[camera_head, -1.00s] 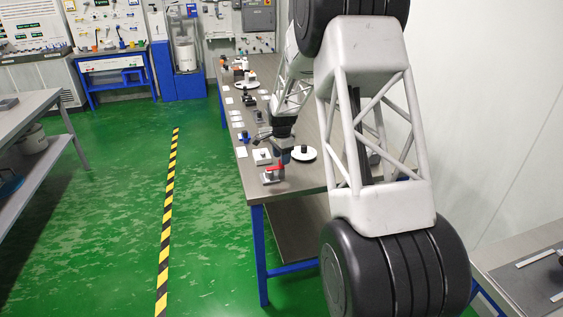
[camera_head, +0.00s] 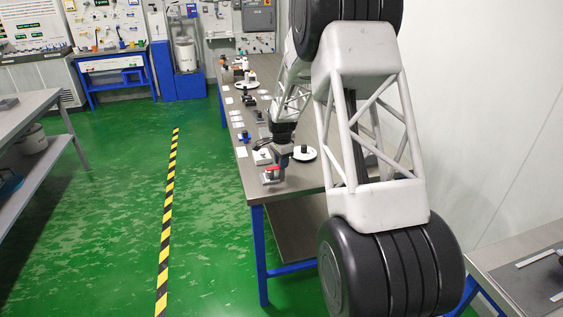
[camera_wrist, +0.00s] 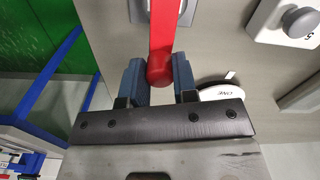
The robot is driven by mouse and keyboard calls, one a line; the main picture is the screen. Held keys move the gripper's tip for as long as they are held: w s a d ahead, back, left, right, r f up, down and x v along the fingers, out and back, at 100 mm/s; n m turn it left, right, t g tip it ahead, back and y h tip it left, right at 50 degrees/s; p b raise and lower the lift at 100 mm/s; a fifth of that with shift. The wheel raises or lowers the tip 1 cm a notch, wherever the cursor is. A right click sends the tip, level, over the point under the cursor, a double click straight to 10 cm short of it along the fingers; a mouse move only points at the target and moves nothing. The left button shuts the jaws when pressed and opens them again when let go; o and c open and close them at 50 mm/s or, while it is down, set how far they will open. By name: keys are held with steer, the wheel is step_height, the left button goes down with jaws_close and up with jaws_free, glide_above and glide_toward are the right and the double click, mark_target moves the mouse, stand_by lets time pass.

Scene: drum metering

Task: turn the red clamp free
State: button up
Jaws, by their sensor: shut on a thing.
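The red clamp (camera_wrist: 163,40) shows in the wrist view as a red bar with a rounded end, running up from between the fingers to a grey metal base plate (camera_wrist: 194,12). My gripper (camera_wrist: 160,78) has its two blue-grey fingers on either side of the bar's rounded end, shut on it. In the head view the clamp (camera_head: 273,170) is a small red shape near the front left corner of the long bench, and my gripper (camera_head: 281,165) is down at it. The far part of the clamp's base is cut off in the wrist view.
A white disc (camera_wrist: 222,92) lies right of my gripper, close to the right finger. A pale block with a grey knob (camera_wrist: 298,20) is at upper right. Several small parts line the bench (camera_head: 305,178) farther back. The bench's left edge is near the clamp.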

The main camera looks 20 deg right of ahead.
steer(key=shift+n, duration=0.4)
steer(key=n, duration=0.3)
steer(key=shift+n, duration=0.3)
steer(key=n, duration=0.4)
steer(key=shift+n, duration=0.3)
steer(key=n, duration=0.8)
steer(key=shift+n, duration=0.4)
steer(key=o, duration=0.9)
steer(key=shift+r, duration=0.15)
